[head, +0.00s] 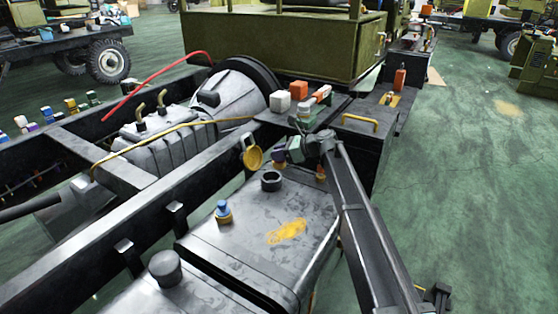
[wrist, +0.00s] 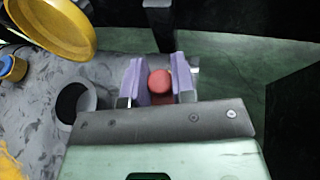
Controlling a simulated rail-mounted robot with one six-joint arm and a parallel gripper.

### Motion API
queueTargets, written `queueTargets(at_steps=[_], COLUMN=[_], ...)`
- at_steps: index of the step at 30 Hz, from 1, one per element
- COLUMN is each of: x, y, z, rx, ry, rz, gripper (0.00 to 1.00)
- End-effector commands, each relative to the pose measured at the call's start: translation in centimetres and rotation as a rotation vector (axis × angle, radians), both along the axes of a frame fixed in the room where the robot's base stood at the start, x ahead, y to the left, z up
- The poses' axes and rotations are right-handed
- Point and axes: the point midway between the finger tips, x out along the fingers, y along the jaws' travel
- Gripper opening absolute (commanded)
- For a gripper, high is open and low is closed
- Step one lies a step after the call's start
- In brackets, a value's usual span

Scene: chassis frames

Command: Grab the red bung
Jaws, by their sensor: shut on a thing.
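The red bung (wrist: 159,84) shows in the wrist view between the two purple fingers of my gripper (wrist: 158,76). The fingers press on it from both sides; its rounded top faces the camera and its lower part is hidden by the gripper body. In the head view, my gripper (head: 298,160) is low over the far right corner of the grey tank. A small red and orange patch (head: 320,173) there may be part of the bung. I cannot tell whether the bung is seated or clear of the tank.
An open dark filler neck (head: 271,181) stands on the tank (head: 245,250), left of my gripper. A yellow round cap (head: 252,158) hangs beside it. A blue-topped bung (head: 223,212) stands nearer. Several coloured blocks (head: 299,90) lie behind.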

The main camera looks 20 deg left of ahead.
Motion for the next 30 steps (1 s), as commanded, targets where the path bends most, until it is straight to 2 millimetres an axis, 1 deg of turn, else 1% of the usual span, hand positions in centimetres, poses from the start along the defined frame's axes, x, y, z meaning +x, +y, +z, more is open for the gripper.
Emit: queueTargets(at_steps=[10,14,16,20,23,24,27,30], x=[0.0,0.0,0.0,0.0,0.0,0.0,0.0,0.0], y=[0.0,0.0,0.0,0.0,0.0,0.0,0.0,0.0], z=[0.3,1.4,2.3,5.3,8.7,10.3,14.2,17.3], rx=[0.000,0.000,0.000,0.000,0.000,0.000,0.000,0.000], ry=[0.000,0.000,0.000,0.000,0.000,0.000,0.000,0.000], rz=[0.000,0.000,0.000,0.000,0.000,0.000,0.000,0.000], gripper=[0.01,0.01,0.01,0.01,0.01,0.01,0.01,0.01])
